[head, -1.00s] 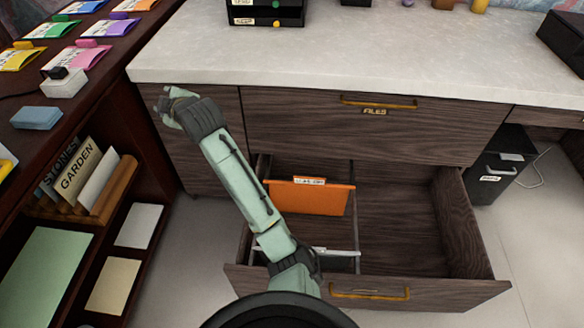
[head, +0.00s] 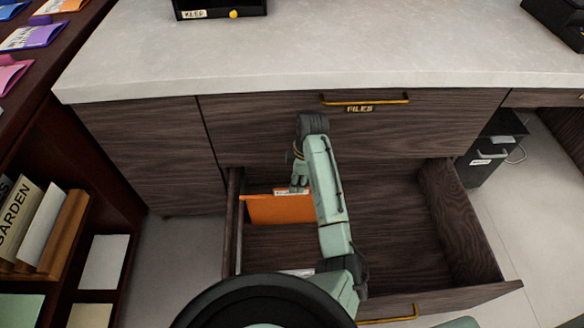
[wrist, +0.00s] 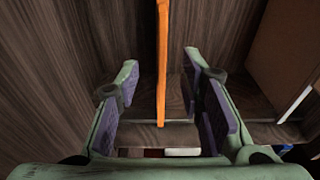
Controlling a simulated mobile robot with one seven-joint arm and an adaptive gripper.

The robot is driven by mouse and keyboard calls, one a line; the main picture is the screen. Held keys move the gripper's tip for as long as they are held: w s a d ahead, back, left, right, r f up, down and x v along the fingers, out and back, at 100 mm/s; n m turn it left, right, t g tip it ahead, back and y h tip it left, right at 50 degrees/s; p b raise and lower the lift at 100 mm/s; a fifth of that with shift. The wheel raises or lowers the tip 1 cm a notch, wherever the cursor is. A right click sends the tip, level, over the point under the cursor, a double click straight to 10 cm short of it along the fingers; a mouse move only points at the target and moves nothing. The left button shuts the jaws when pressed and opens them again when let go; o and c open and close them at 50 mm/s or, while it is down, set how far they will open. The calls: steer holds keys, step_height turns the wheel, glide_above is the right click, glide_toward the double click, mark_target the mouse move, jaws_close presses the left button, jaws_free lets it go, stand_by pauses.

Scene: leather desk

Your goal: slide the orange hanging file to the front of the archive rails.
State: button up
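The orange hanging file (head: 275,210) hangs upright in the back left part of the open lower drawer, with a white label tab on its top edge. My arm partly covers its right side in the head view. My gripper (head: 299,182) is over the file's top edge, pointing down. In the wrist view, my gripper (wrist: 160,62) is open, with one purple-padded finger on each side of the file (wrist: 162,85). The file shows edge-on as a thin orange strip, with gaps to both fingers. A pale file edge (head: 296,272) shows near the drawer front, mostly hidden by my arm.
The drawer's right side (head: 395,225) is empty. A closed drawer marked FILES (head: 270,125) and the pale countertop (head: 300,60) stand behind and above. A dark bookshelf (head: 85,150) stands at the left. The drawer's front handle (head: 390,316) is near the bottom.

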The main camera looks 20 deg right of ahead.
mark_target(293, 195)
steer(key=f, duration=0.3)
steer(key=a+f, duration=0.1)
steer(key=f, duration=0.6)
steer(key=shift+a+f, duration=0.25)
steer(key=shift+c, duration=0.4)
jaws_close()
steer(key=s+a+p, duration=0.2)
steer(key=s+p, duration=0.7)
steer(key=s, duration=0.1)
steer(key=s+a+p, duration=0.2)
steer(key=s+p, duration=0.7)
steer(key=s, duration=0.1)
stand_by(2.4)
steer(key=shift+o, duration=0.4)
jaws_free()
